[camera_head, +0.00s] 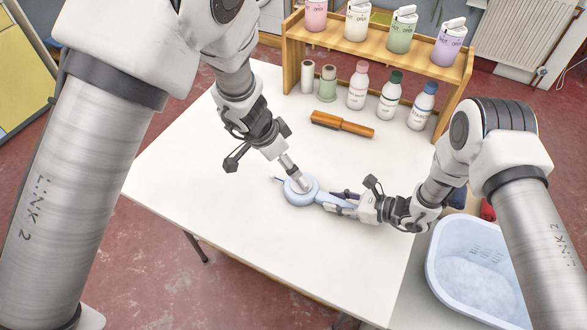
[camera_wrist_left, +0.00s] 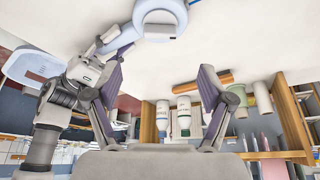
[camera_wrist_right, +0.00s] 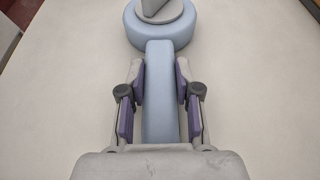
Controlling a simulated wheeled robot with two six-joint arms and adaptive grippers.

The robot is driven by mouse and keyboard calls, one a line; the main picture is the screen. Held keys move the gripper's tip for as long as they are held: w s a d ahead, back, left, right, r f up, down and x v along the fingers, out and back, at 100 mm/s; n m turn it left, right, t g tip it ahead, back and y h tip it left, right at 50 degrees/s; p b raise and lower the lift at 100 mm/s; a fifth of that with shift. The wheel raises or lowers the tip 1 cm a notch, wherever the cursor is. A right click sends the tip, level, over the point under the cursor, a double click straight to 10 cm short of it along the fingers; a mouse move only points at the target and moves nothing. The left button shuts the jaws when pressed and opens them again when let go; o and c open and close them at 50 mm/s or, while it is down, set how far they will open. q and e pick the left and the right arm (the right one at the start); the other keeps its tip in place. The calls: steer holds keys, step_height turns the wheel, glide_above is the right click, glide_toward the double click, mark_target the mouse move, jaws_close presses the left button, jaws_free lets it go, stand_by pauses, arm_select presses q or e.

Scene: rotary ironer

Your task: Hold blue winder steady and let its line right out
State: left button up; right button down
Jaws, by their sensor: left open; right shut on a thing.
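The blue winder (camera_head: 301,194) has a round drum with a pale centre and a straight handle (camera_wrist_right: 160,95). It is over the white table; contact with the top is unclear. My right gripper (camera_head: 338,199) is shut on the handle, one finger at each side. My left gripper (camera_head: 284,160) is above and behind the drum, open and empty. In the left wrist view its fingers (camera_wrist_left: 162,70) are spread, with the drum (camera_wrist_left: 160,16) beyond their tips. A small tab (camera_wrist_left: 161,38) shows on the drum's edge there.
A white table (camera_head: 270,240) has free room around the winder. An orange-brown tool (camera_head: 342,124) and several bottles (camera_head: 357,87) stand or lie towards a wooden shelf (camera_head: 380,45). A pale blue basket (camera_head: 478,275) is at the right.

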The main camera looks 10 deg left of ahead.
arm_select(q)
steer(key=shift+s+a+r, duration=0.15)
steer(key=shift+r, duration=0.25)
steer(key=shift+c, duration=0.3)
steer(key=c, duration=0.6)
steer(key=w+d+m, duration=0.1)
steer(key=m, duration=0.1)
steer(key=w+d+m+g+h, duration=0.1)
steer(key=d+m, duration=0.1)
steer(key=w+d+m+g+h, duration=0.1)
steer(key=w+d+m, duration=0.1)
steer(key=m, duration=0.1)
steer(key=shift+r, duration=0.2)
steer(key=shift+c, duration=0.8)
steer(key=m+g+y, duration=0.3)
steer(key=m+g, duration=0.1)
steer(key=m, duration=0.7)
glide_toward(301, 178)
steer(key=x, duration=0.9)
steer(key=shift+d+f, duration=0.1)
steer(key=shift+f, duration=0.1)
